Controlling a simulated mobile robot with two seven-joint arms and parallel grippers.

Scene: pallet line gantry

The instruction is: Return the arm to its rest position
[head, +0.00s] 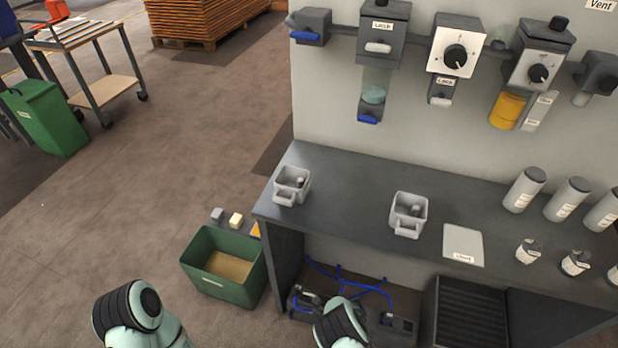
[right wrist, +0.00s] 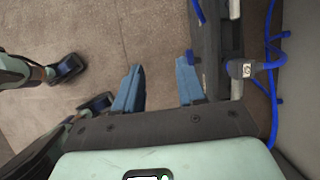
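My right gripper (right wrist: 158,88) shows in the right wrist view with its two blue fingers spread apart. Nothing is between them; the floor shows through the gap. It hangs low beside the workbench (head: 360,170), near a dark frame with blue hoses. In the head view only upper links of my two arms show at the bottom edge, pale green with black joints; the right one is in front of the bench's open underside. Neither gripper shows in the head view. I cannot see my left gripper in either view.
Grey bins (head: 292,184) and (head: 408,214), a pale plate (head: 463,245) and several canisters (head: 524,189) stand on the bench. A green crate (head: 224,266) is on the floor left of it. Blue hoses (right wrist: 268,65) hang close right of my right gripper.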

